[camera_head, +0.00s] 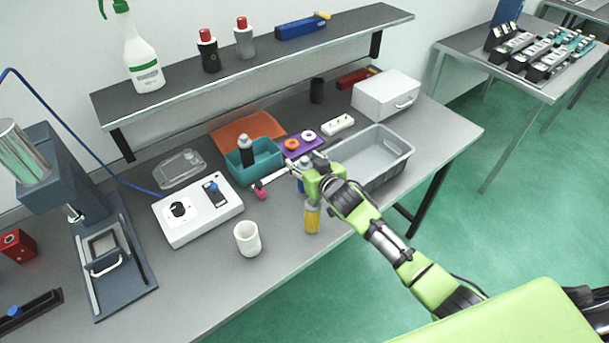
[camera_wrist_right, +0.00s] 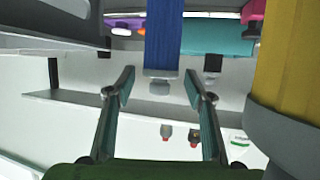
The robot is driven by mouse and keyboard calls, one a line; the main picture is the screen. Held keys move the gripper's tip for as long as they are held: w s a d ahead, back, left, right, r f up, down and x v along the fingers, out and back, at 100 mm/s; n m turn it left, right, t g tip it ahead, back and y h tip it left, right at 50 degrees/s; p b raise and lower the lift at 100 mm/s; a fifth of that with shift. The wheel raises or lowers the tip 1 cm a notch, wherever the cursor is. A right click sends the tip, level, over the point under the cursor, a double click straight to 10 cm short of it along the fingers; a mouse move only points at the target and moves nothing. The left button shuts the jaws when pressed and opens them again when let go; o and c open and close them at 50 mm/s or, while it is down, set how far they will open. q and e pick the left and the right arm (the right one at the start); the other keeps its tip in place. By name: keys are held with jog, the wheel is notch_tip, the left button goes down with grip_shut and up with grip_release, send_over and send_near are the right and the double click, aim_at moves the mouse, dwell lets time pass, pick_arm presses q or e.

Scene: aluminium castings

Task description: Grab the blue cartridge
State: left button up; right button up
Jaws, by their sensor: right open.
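The blue cartridge (camera_wrist_right: 163,38) hangs down from the top of the right wrist view, which is upside down, with its grey nozzle pointing down. In the head view only a bit of its blue body (camera_head: 301,186) shows below my right gripper (camera_head: 291,170), which hides the rest. In the wrist view my right gripper (camera_wrist_right: 160,82) is open, its two fingers on either side of the nozzle end, with gaps on both sides. How deep the cartridge sits between them I cannot tell. My left gripper is not in view.
A yellow cartridge (camera_head: 312,218) stands close beside the gripper, and fills the right of the wrist view (camera_wrist_right: 292,70). A grey bin (camera_head: 394,168), a teal bin (camera_head: 266,168), a pink item (camera_head: 259,190) and a white cup (camera_head: 247,240) are nearby. A shelf (camera_head: 180,88) runs above.

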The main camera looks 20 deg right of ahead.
grip_shut()
jog(key=shift+r, duration=0.1)
